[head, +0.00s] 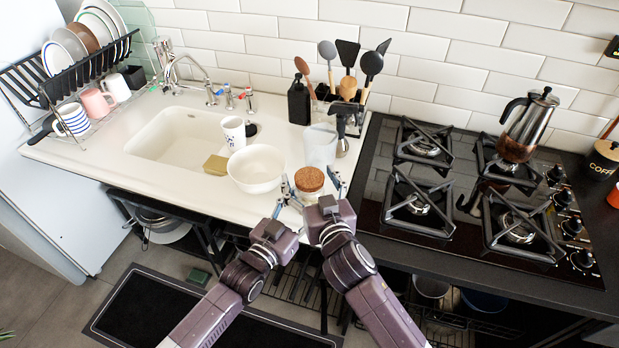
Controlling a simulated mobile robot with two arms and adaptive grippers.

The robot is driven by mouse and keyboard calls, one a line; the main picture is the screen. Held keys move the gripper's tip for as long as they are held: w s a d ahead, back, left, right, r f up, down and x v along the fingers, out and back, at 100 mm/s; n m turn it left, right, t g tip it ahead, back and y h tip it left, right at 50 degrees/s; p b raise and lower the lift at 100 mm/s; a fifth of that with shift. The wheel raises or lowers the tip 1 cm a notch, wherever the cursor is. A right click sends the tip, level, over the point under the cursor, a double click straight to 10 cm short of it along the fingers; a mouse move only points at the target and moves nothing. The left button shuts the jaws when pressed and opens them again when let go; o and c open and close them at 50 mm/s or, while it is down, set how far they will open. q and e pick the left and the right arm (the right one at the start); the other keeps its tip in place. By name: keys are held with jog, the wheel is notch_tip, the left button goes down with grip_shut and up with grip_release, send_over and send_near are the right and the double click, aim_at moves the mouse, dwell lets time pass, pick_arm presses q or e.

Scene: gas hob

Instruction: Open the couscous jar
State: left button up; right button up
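The jar I take for the couscous jar (309,193) stands at the front right of the white sink counter, close to the hob. A round cork lid (309,178) sits on it; its contents are too small to make out. My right gripper (313,187) is in front of the jar, with its fingers apart on either side and a small gap beside the lid. My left gripper (284,205) is at the jar's front left, close beside the right one. My grippers hide the jar's lower front.
A white bowl (256,168) and a clear container (320,146) stand close to the jar. A utensil holder (347,108) is behind. The gas hob (372,212) lies to the right, with a moka pot (528,124). The sink (178,139) is left.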

aim_at(310, 177)
jog(key=c, duration=1.3)
jog(key=shift+c, duration=0.2)
jog(key=shift+r, duration=0.2)
jog(key=shift+r, duration=0.95)
jog(key=shift+r, duration=1.95)
pick_arm(q)
jog(key=o, duration=1.8)
